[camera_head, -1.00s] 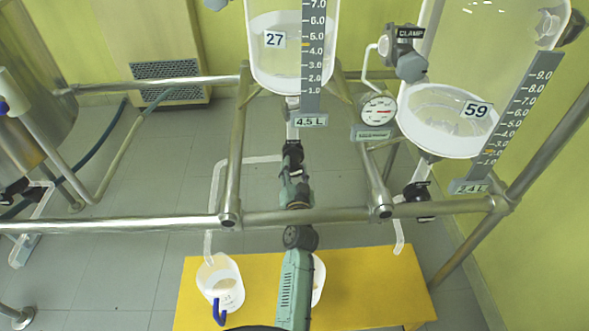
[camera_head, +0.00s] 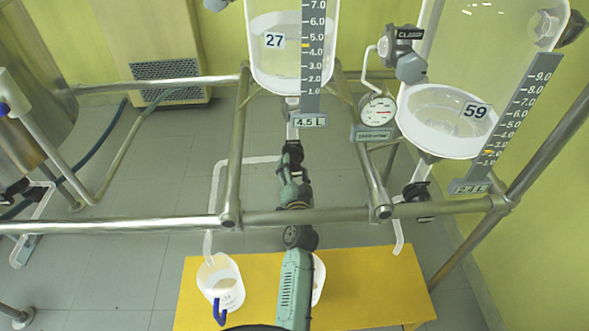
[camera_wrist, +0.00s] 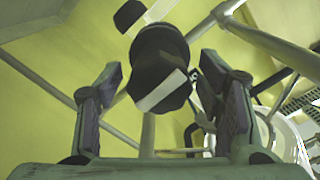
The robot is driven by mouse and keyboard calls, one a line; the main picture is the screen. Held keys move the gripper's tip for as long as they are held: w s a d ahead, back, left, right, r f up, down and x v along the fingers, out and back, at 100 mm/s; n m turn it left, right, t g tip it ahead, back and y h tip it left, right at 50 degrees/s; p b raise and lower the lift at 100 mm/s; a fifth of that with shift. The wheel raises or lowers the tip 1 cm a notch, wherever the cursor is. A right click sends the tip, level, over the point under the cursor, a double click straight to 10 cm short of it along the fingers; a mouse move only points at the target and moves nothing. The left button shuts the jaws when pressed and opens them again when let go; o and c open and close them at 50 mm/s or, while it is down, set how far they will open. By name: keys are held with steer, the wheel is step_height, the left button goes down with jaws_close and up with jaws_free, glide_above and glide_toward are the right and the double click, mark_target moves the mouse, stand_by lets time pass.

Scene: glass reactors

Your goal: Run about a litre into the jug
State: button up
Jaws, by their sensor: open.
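The left jug (camera_head: 212,272), white with a blue handle, stands on the yellow bench, under the open end of a pale drain tube (camera_head: 210,205). A second white vessel (camera_head: 320,278) stands beside it, mostly hidden behind my arm. Glass reactor 27 (camera_head: 262,65) holds liquid and its plate reads 4.5 L. The tube runs from the dark valve (camera_head: 292,150) below it. My gripper (camera_wrist: 163,78) is open, its fingers on either side of a dark valve part with a pale stripe (camera_wrist: 160,66). I cannot tell whether they touch it, or whether liquid is flowing.
Reactor 59 (camera_head: 440,120), plate reading 2.4 L, hangs at the right with its own dark valve (camera_head: 417,191) and tube. A round gauge (camera_head: 378,108) sits between the reactors. Steel rails (camera_head: 130,223) cross in front. The bench (camera_head: 370,285) is clear at its right.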

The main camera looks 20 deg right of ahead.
steer(key=v, duration=0.7)
steer(key=shift+s, duration=0.25)
steer(key=shift+a, duration=0.1)
stand_by(0.4)
